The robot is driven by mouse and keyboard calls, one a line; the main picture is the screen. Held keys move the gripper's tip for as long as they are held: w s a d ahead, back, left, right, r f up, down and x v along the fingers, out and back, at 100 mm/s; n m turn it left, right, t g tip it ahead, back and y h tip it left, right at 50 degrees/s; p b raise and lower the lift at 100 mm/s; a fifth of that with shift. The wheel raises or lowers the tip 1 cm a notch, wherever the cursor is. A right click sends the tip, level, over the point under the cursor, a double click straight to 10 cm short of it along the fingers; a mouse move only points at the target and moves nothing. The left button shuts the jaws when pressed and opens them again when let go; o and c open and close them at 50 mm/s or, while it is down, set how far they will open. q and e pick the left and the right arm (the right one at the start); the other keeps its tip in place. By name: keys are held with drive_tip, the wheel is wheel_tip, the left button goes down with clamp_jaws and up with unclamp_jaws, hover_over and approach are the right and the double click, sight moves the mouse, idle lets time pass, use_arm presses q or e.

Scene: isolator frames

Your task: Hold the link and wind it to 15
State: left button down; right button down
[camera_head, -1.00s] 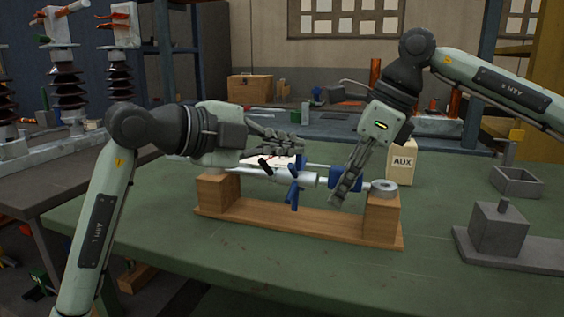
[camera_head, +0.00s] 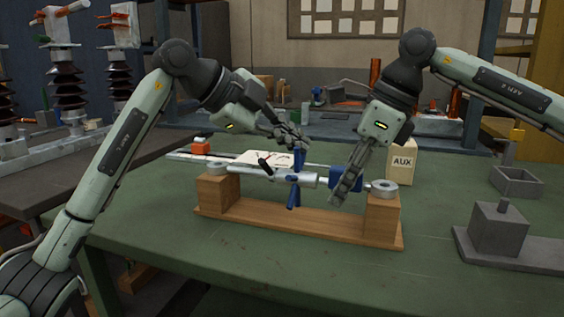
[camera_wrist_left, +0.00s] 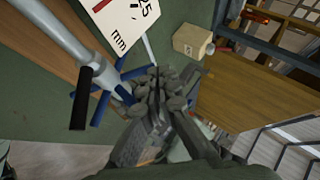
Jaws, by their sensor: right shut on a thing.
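The silver link (camera_head: 262,172) lies level on a wooden stand (camera_head: 300,230), between its two end blocks. A blue spoked handle (camera_head: 294,192) sits around its middle; it also shows in the left wrist view (camera_wrist_left: 101,107). A white scale card (camera_head: 262,158) stands behind; "25" and "mm" read on it in the left wrist view (camera_wrist_left: 122,22), but the reading is unclear. My left gripper (camera_head: 292,140) is at the handle's upper spoke, fingers close together; its grip is unclear. My right gripper (camera_head: 341,197) is shut on the blue piece (camera_head: 347,177) at the link's right.
A black bar (camera_head: 265,164) sticks out from the link near the left gripper. A box marked AUX (camera_head: 402,162) stands behind the right arm. A grey block on a plate (camera_head: 500,232) and an open grey tray (camera_head: 517,182) are at the right. The table front is clear.

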sight(296, 171)
use_arm(q)
drive_tip(key=shift+w, duration=0.1)
idle(0.5)
drive_tip(key=s+r, duration=0.2)
drive_tip(key=r, duration=0.1)
drive_tip(key=shift+s+r, duration=0.25)
drive_tip(key=shift+s, duration=0.05)
drive_tip(key=w+v, duration=0.1)
drive_tip(key=v, duration=0.8)
drive_tip(key=shift+s+r, duration=0.15)
drive_tip(key=shift+r, duration=0.4)
drive_tip(key=shift+a, duration=0.15)
use_arm(e)
drive_tip(key=c, duration=1.3)
unclamp_jaws()
